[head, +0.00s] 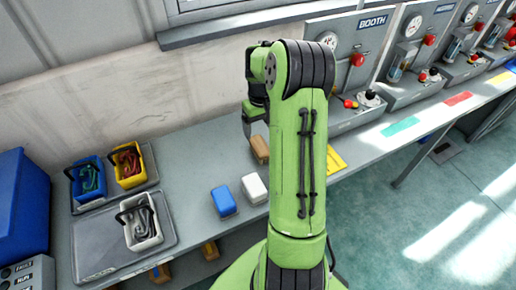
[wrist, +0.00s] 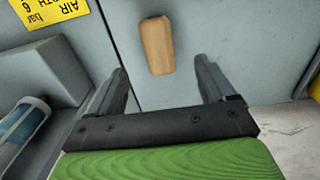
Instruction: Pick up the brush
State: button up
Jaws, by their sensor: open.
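A brown, wooden, oblong block (head: 259,148), which looks like the back of the brush, lies on the grey bench, partly hidden behind my arm in the head view. In the wrist view the brush (wrist: 157,46) lies lengthwise, ahead of the gap between my fingers; no bristles show. My gripper (wrist: 162,72) is open and empty, its two dark fingers apart. In the head view my gripper (head: 249,125) hangs near the brush, mostly hidden by my arm.
A blue block (head: 223,201) and a white block (head: 254,188) lie nearby on the bench. Blue (head: 88,177), yellow (head: 129,166) and white (head: 140,224) bins of hooks stand at left. Booth machines (head: 353,70) line the back right; a yellow label (head: 335,160) lies beside my arm.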

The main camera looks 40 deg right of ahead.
aim_at(261, 147)
jog(key=f+b, duration=0.1)
jog(key=f, duration=1)
jog(key=shift+s+d+f+b, duration=0.2)
jog(key=shift+f+b, duration=0.15)
jog(key=shift+f, duration=0.05)
jog(key=c, duration=1.1)
